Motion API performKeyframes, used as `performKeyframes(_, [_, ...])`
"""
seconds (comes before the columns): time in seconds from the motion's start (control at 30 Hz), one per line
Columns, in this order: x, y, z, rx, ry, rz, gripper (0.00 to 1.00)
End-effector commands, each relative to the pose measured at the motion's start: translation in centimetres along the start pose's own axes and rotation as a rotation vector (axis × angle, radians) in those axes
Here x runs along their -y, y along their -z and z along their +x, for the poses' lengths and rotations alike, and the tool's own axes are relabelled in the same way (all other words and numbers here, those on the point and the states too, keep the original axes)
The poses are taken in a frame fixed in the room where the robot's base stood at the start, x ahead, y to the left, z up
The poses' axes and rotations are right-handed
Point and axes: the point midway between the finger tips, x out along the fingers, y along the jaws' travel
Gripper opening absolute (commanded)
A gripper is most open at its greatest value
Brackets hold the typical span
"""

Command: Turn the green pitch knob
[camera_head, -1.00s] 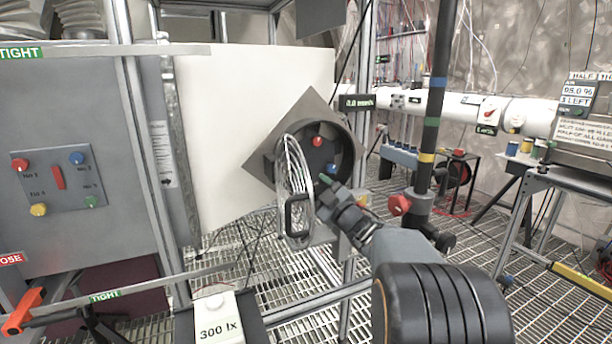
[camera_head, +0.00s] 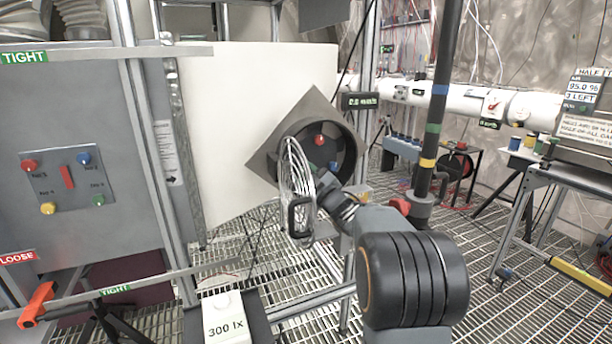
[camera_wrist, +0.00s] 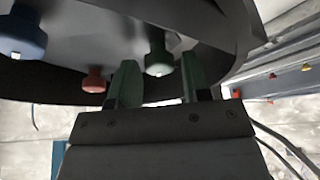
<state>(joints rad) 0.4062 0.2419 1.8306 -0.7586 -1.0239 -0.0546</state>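In the wrist view a green knob (camera_wrist: 158,56) sits on a dark round plate, its face between my fingertips. My gripper (camera_wrist: 158,72) is open, one finger to each side of the knob, with visible gaps; I cannot tell how deep the fingers reach. A red knob (camera_wrist: 95,80) is left of my left finger and a blue knob (camera_wrist: 22,36) is further left. In the head view my arm reaches into a round dark housing (camera_head: 352,136); its red knob (camera_head: 319,140) and blue knob (camera_head: 332,166) show.
A wire guard with a black handle (camera_head: 300,215) hangs open beside the housing, close to my wrist. A dark banded post (camera_head: 432,130) stands right of my arm. A grey panel at left carries another green knob (camera_head: 98,200) among coloured knobs.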

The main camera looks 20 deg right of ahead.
Motion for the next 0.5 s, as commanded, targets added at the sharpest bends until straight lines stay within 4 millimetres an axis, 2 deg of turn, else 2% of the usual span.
performKeyframes(0.07, [-0.01,0.00,-0.01,0.000,0.000,0.000,0.36])
performKeyframes(0.37, [-0.02,0.01,-0.02,0.000,0.000,0.000,0.08])
performKeyframes(0.5, [0.01,-0.01,-0.03,0.000,-0.003,0.005,0.07])
